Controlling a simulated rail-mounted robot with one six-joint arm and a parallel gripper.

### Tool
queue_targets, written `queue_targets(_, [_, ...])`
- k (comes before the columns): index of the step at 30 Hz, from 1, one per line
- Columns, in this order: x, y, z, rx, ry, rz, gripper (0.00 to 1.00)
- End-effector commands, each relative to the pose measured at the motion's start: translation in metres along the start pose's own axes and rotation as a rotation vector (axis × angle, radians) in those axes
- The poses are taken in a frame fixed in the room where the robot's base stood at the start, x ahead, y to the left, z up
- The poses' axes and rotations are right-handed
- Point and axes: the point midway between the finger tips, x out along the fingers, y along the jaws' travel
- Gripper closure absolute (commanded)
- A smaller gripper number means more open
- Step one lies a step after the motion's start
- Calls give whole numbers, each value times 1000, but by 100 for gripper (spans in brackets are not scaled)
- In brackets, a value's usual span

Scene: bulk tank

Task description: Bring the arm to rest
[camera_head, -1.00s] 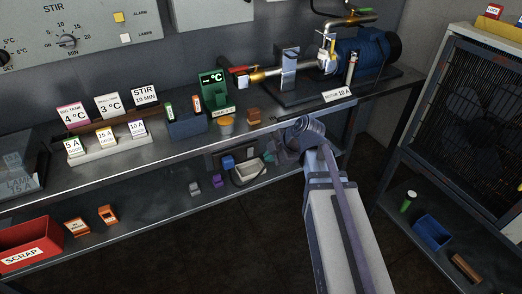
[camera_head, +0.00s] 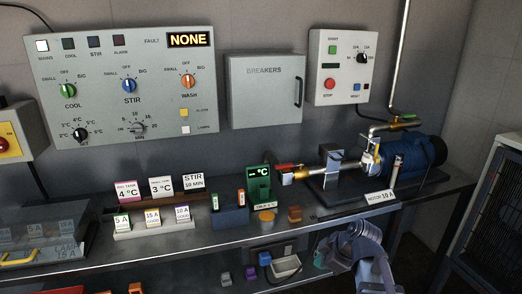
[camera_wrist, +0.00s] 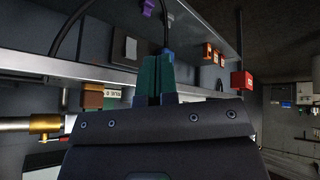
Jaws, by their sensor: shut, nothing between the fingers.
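My gripper (camera_head: 322,256) is at the lower right of the head view, in front of the bench's front edge, with part of my arm rising to it from below. In the wrist view its two teal fingers (camera_wrist: 154,78) are together with nothing between them. The fingers touch nothing that I can see. The lower part of my arm is cut off by the head view's bottom edge.
The bench (camera_head: 215,248) carries card stands, a green display (camera_head: 260,183) and a blue pump motor (camera_head: 424,150). A shelf below holds a white tray (camera_head: 286,267) and small blocks. A control panel (camera_head: 125,88) and breaker box (camera_head: 266,90) hang behind.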

Motion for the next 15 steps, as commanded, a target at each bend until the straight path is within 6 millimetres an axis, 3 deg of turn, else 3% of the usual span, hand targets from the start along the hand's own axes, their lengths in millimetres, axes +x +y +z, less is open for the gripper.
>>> queue_targets(3, [-1, -21, 16, 428, -131, -29, 100])
queue_targets(9, [0, -56, 28, 982, -367, 39, 100])
queue_targets(13, [-1, -82, 29, 1233, -521, 159, 100])
queue_targets(15, [6, -102, 12, 1176, -578, 190, 100])
